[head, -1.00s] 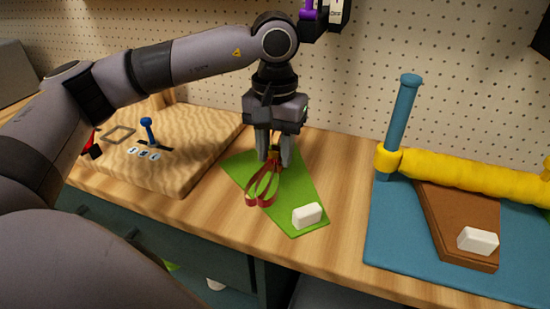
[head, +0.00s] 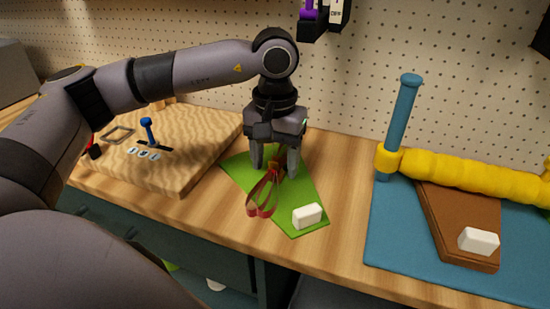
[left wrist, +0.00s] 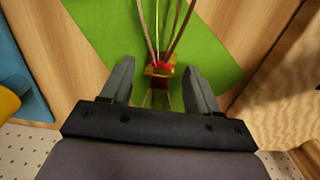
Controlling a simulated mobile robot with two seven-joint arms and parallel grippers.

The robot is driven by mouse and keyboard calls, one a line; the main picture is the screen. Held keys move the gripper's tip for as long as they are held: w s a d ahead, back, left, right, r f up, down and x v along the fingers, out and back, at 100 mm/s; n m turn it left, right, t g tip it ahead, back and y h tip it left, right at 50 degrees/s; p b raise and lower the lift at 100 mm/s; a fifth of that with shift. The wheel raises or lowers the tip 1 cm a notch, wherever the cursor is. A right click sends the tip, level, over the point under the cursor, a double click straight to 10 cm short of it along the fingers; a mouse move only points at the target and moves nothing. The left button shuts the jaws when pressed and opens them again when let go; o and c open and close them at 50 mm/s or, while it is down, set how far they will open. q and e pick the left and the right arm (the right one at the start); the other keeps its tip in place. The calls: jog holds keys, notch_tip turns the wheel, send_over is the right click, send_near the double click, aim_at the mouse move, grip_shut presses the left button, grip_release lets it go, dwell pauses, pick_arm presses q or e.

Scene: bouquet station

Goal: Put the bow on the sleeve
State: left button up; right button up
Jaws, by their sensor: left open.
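The bow (head: 266,192) has dark red ribbon loops, with a small red and yellow knot in the left wrist view (left wrist: 160,69). It appears to rest on a tapered green sheet (head: 308,190), which looks like the sleeve, though a tapered brown piece (head: 460,213) lies at the right. My left gripper (head: 275,172) points down over the green sheet, its fingers spread on either side of the knot. In the left wrist view the fingers (left wrist: 158,75) stand clear of the knot, with gaps on both sides. My right gripper is not in view.
A white block (head: 307,215) sits on the green sheet's front end. Another white block (head: 479,241) is on the brown piece, over a blue mat (head: 390,245) with a blue post (head: 404,115) and yellow roll (head: 460,177). A wooden board (head: 185,165) is at left.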

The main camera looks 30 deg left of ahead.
aim_at(275, 159)
pick_arm(q)
notch_tip(275, 159, up, 12)
dwell(0.4)
jog(key=shift+r+p, duration=0.15)
jog(key=shift+p, duration=0.15)
